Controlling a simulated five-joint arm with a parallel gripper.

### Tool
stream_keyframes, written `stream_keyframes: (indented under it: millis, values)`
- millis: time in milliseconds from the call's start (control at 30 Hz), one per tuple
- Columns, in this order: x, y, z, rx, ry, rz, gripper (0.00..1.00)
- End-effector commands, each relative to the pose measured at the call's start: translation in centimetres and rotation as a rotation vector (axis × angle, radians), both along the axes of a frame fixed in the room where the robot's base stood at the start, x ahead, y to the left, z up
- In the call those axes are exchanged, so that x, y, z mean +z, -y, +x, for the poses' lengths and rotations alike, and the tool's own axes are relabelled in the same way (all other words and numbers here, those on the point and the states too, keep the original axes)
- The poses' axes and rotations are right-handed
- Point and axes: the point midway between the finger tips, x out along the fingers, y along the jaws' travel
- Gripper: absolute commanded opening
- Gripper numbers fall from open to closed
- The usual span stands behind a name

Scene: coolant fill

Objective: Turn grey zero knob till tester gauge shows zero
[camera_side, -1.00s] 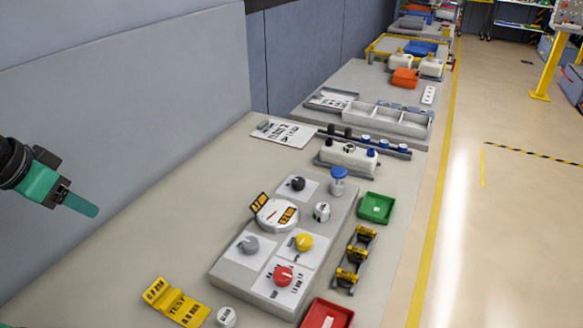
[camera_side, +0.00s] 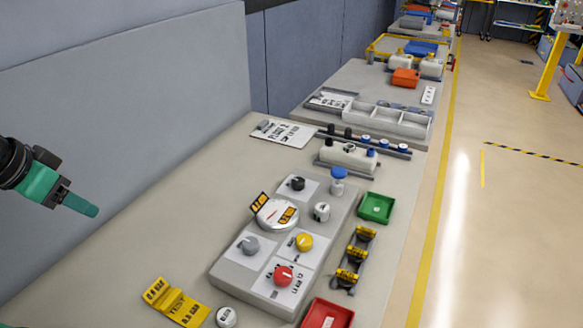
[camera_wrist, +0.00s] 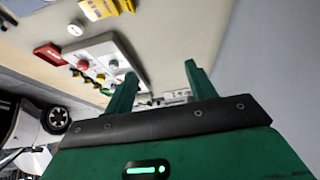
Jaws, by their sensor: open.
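The grey zero knob (camera_side: 250,245) sits on a white plate on the left part of the tester box (camera_side: 232,273). The round white tester gauge (camera_side: 277,212) is just behind it on the same box; its reading is too small to tell. My green gripper (camera_side: 92,210) is at the far left in the side view, raised and well apart from the tester. In the wrist view my gripper (camera_wrist: 158,80) shows two separated fingers with nothing between them. The grey knob also shows in the wrist view (camera_wrist: 113,65), beyond the left finger.
A red knob (camera_side: 283,277), a yellow knob (camera_side: 303,242) and a black knob (camera_side: 297,183) share the box. A yellow TEST sign (camera_side: 177,303), red tray (camera_side: 327,314) and green tray (camera_side: 376,208) stand around it.

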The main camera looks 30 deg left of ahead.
Motion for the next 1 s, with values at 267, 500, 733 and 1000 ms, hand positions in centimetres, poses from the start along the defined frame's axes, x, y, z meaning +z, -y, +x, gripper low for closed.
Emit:
stream_keyframes:
  millis: [267, 500, 733, 1000]
  values:
    - [0.0, 0.0, 0.0, 0.0, 0.0, 0.0, 0.56]
    - [0.0, 0.0, 0.0, 0.0, 0.0, 0.0, 0.56]
    - [0.2, 0.2, 0.5, -0.035, -0.011, 0.013, 0.56]
    - [0.7, 1.6, 3.3, -0.225, -0.07, 0.083, 0.56]
